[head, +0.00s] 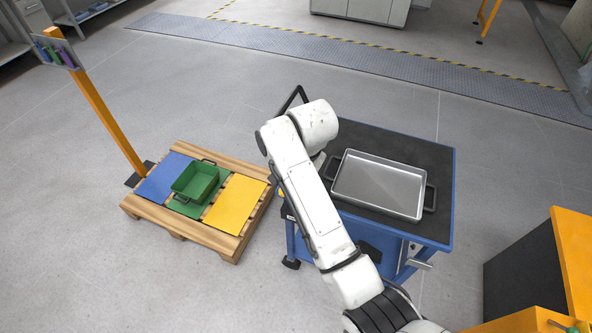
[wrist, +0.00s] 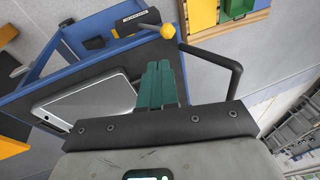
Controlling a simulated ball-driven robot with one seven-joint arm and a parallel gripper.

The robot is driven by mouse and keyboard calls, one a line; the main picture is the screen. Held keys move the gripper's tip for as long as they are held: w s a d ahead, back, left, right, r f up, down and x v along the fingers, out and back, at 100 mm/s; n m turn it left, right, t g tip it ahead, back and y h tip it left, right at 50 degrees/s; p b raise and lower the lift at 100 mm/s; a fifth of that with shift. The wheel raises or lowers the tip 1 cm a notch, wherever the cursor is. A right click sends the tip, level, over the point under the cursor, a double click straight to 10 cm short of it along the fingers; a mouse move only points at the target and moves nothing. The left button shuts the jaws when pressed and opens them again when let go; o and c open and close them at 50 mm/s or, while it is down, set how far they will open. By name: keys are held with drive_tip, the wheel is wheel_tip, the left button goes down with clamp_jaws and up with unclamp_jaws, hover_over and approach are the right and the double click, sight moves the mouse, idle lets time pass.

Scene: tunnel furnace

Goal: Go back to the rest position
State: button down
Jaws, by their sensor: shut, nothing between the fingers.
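My gripper (wrist: 158,66) shows in the wrist view as two teal fingers side by side, shut with nothing between them. It is above the blue cart's dark top (head: 398,151), near the cart's handle end. In the head view my white arm reaches over the cart's left side and hides my gripper. A metal tray (head: 381,184) lies on the cart top and looks empty. The tray also shows left of my fingers in the wrist view (wrist: 85,98).
A green bin (head: 195,181) stands on a wooden pallet (head: 228,243) left of the cart, between blue and yellow panels. An orange post (head: 108,115) rises behind the pallet. The cart's black handle (wrist: 237,72) is close right of my fingers. Orange-and-black equipment (head: 572,255) stands right. Floor behind is clear.

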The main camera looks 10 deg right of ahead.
idle(0.3)
drive_tip(key=s+d+f+n, duration=0.1)
drive_tip(key=s+d+f, duration=0.2)
drive_tip(key=s, duration=0.3)
drive_tip(key=s+d+f+n+g, duration=0.1)
drive_tip(key=s+d+f, duration=0.3)
drive_tip(key=s, duration=0.3)
drive_tip(key=s+d+f+n, duration=0.2)
drive_tip(key=s+d+f, duration=0.1)
drive_tip(key=s, duration=0.3)
drive_tip(key=s+d+n+g+h, duration=0.1)
drive_tip(key=s+d+n, duration=0.2)
drive_tip(key=s, duration=1.6)
drive_tip(key=shift+s+d+r+b, duration=0.3)
drive_tip(key=shift+d+b, duration=0.05)
drive_tip(key=shift+d, duration=0.85)
